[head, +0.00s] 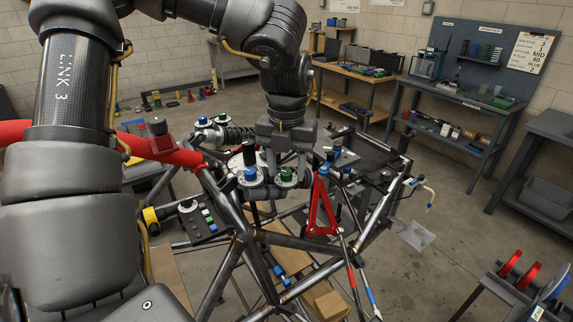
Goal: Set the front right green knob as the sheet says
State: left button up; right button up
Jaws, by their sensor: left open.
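A tubular metal chassis (238,245) fills the middle of the head view. On its near crossbar a green knob (287,174) sits on a pale round dial, just right of a blue knob (250,174) on a similar dial. My left gripper (287,166) points down over the green knob, its fingers open on either side; I cannot tell whether they touch it. The instruction sheet (530,50) hangs on the blue-grey board at upper right. Its right column seems to read 3, 1, MID, 60, BLUE, with row labels too small to read. My right gripper is out of view.
A red bar (160,150) crosses at left, and a red triangular bracket (320,210) stands right of the green knob. More knobs, including another green one (222,117), sit farther back. Benches line the back walls.

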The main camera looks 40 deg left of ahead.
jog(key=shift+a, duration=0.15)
pick_arm(q)
jog(key=c, duration=0.5)
grip_shut()
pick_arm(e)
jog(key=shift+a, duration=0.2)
